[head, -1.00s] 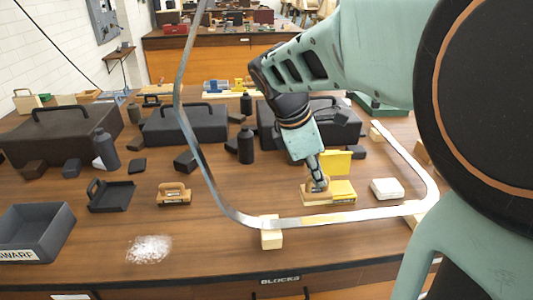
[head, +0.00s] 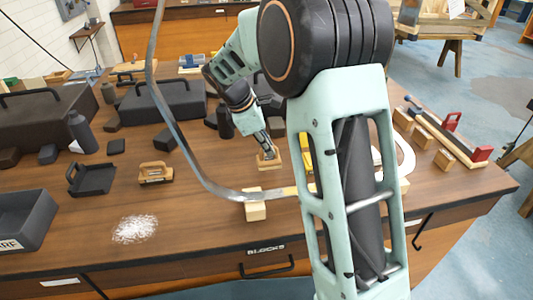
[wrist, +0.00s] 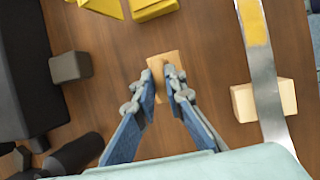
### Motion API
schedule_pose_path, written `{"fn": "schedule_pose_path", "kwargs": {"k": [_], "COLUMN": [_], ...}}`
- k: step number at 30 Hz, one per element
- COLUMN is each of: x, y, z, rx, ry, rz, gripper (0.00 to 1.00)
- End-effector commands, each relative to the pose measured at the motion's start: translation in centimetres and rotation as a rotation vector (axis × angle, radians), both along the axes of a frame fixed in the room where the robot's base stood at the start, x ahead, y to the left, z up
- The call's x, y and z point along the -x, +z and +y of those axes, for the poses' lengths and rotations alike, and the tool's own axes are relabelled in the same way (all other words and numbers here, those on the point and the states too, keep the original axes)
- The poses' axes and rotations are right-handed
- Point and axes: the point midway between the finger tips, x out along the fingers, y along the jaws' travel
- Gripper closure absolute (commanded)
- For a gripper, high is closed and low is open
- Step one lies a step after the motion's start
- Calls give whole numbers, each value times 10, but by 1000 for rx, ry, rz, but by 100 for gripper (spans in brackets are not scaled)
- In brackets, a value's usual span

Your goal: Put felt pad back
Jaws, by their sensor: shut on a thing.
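A small pale wooden block (head: 269,163), which looks like the felt pad's wooden back, is at the fingertips of my gripper (head: 266,146), at the table's middle. In the wrist view the block (wrist: 158,63) lies between the fingers, which are shut on it. Its underside is hidden, so I cannot tell whether it touches the table. A yellow open box (head: 305,158) is just to its right, mostly hidden by my arm; part of it shows at the top of the wrist view (wrist: 152,8). A similar wooden-handled block (head: 156,174) stands to the left.
A bent metal strip (head: 190,150) loops upright around the work area, resting by a wooden block (head: 255,211). A dark tray (head: 92,180), white powder (head: 134,229) and dark bottles (head: 83,132) are to the left. Bare tabletop lies between powder and strip.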

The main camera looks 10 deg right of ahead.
Motion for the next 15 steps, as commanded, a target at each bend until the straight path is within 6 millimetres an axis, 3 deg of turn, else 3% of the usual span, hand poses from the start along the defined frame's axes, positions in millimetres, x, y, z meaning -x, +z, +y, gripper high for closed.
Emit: {"fn": "schedule_pose_path", "kwargs": {"k": [7,15], "x": [-3,-3], "y": [-32,-35], "z": [1,1], "rx": [0,0], "ry": [1,-1], "rz": [4,0], "gripper": [100,100]}}
